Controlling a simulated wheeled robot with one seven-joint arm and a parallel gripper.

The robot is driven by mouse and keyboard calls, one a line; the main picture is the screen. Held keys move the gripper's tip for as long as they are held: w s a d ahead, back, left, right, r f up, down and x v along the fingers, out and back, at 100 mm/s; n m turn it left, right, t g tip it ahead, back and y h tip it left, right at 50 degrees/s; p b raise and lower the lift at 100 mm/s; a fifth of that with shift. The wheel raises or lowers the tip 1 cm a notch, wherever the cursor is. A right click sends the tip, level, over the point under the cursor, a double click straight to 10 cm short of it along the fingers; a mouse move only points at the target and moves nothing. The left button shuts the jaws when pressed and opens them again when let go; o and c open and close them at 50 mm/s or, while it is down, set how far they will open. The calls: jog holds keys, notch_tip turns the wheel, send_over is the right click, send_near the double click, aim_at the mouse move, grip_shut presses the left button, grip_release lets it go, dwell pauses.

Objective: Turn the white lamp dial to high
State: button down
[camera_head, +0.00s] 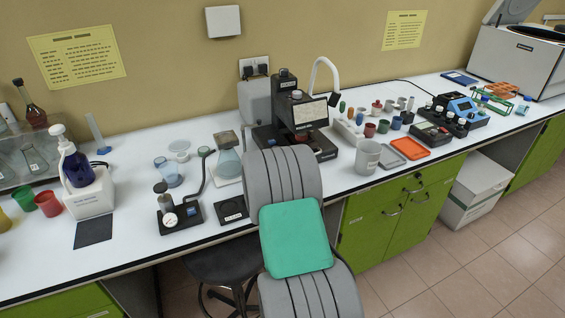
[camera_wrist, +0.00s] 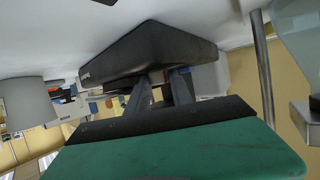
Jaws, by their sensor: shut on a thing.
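The white lamp (camera_head: 325,78) with a bent neck stands at the back of the counter, beside a black instrument with a pale panel (camera_head: 309,114). My gripper is hidden behind my arm in the head view. The wrist view is upside down, and there my gripper's two fingers (camera_wrist: 160,84) reach the top face of a low black base (camera_wrist: 148,52). The fingers are shut on a small dark knob (camera_wrist: 158,76), apparently the lamp dial, mostly hidden between them. Its markings and setting are not visible.
An orange tray (camera_head: 410,149) and several small colored containers are further right. A black gauge device (camera_head: 180,217) is at the front left.

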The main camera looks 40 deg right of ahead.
jog(key=m+g+b, duration=0.1)
jog(key=m+g+h+b, duration=0.1)
jog(key=f+m+g+h+b, duration=0.1)
jog(key=b, duration=0.1)
jog(key=shift+w+a, duration=0.25)
jog(key=shift+w, duration=0.1)
jog(key=shift+w+r+m+g+h+b, duration=0.1)
jog(key=shift+r+m+g+h+b, duration=0.15)
jog(key=shift+m+g+b, duration=0.6)
jog(key=m+g, duration=0.1)
jog(key=m+g+p, duration=0.1)
jog(key=shift+r+g+h, duration=0.2)
jog(key=shift+g+h, duration=0.05)
jog(key=shift+g, duration=0.1)
jog(key=shift+w+m+g+p, duration=0.1)
jog(key=shift+m+g+p, duration=0.6)
jog(key=shift+p, duration=0.1)
jog(key=shift+m+g+p, duration=0.45)
jog(key=shift+g+p, duration=0.1)
jog(key=shift+g, duration=0.05)
jog(key=c, duration=1.1)
grip_release()
jog(key=shift+d, duration=0.1)
jog(key=shift+n+t+b, duration=0.4)
jog(key=shift+t+b, duration=0.1)
jog(key=shift+b, duration=0.25)
